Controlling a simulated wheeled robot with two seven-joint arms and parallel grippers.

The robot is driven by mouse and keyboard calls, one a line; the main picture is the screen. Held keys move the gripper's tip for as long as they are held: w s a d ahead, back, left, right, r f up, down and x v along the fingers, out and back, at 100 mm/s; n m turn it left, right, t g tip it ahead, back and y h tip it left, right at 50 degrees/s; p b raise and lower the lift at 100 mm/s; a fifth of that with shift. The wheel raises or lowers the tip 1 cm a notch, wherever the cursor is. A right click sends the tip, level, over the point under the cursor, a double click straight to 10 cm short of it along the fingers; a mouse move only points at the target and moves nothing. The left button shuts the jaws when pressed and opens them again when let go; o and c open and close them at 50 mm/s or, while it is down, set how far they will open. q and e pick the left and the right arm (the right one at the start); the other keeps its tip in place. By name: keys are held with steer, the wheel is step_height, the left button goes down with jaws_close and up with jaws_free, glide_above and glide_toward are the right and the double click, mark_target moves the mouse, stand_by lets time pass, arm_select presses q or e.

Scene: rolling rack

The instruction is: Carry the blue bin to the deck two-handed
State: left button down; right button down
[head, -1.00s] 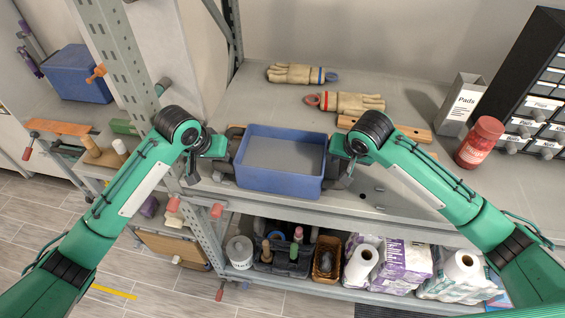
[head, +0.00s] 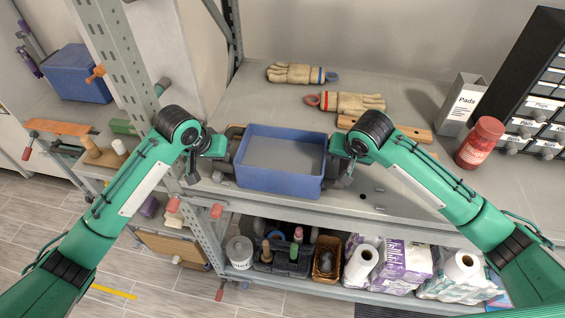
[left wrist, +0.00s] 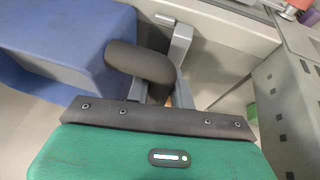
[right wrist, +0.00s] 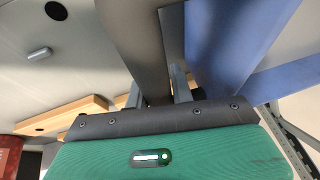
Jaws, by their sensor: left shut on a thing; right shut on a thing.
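The blue bin (head: 281,184) is an open, empty-looking box with a grey inside floor. It is level at the front of the grey worktop in the head view; I cannot tell whether it touches the surface. My left gripper (head: 223,166) is shut on a dark handle at the bin's left side. My right gripper (head: 341,174) is shut on the dark handle at its right side. The bin's blue wall shows in the left wrist view (left wrist: 75,40) and in the right wrist view (right wrist: 228,45). I cannot tell which surface is the deck.
Two work gloves (head: 350,103) lie behind the bin, with wooden pieces (head: 412,133) to the right. A red jar (head: 479,143), a Pads box (head: 461,104) and a drawer cabinet (head: 535,105) stand further right. A perforated upright (head: 125,60) rises at left.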

arm_select(q)
steer(key=shift+w+r, duration=0.1)
steer(key=shift+r, duration=0.25)
arm_select(e)
steer(key=shift+w+r, duration=0.1)
steer(key=shift+r, duration=0.2)
